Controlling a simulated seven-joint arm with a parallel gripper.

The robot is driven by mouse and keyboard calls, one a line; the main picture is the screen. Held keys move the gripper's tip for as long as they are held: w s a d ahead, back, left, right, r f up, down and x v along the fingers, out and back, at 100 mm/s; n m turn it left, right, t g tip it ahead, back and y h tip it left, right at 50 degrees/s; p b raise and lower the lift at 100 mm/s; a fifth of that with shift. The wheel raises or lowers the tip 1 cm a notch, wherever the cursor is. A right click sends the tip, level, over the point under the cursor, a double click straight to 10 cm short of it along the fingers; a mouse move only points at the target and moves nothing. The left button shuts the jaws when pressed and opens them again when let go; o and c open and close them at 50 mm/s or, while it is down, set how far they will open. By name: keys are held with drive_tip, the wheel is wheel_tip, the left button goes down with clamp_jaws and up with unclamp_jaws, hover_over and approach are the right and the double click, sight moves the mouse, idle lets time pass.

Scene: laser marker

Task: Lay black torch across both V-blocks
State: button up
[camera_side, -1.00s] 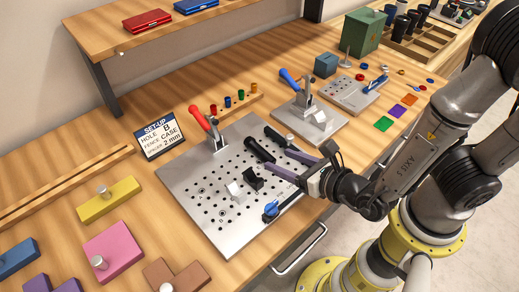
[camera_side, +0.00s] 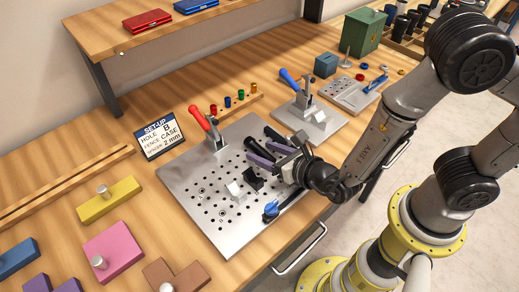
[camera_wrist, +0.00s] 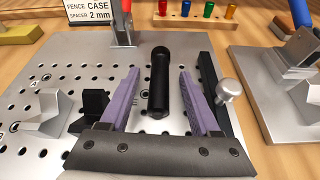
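The black torch (camera_wrist: 159,82) lies on the perforated metal plate (camera_side: 190,178), pointing away from me in the wrist view. My gripper (camera_wrist: 158,74) is open, its two purple fingers on either side of the torch with a gap on each side. In the side view my gripper (camera_side: 257,148) is low over the plate and its fingers largely hide the torch. A silver V-block (camera_wrist: 47,113) and a black V-block (camera_wrist: 94,108) stand side by side to the left of the fingers. Both V-blocks are empty; they also show in the side view as silver (camera_side: 234,191) and black (camera_side: 254,182).
A black bar (camera_wrist: 208,75) with a silver knob (camera_wrist: 228,88) lies close right of my right finger. A red-handled clamp (camera_side: 212,130) stands at the plate's back. A blue-handled tool (camera_side: 271,209) lies near its front edge. A second fixture (camera_side: 310,120) stands to the right.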

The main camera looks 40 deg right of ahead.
clamp_jaws()
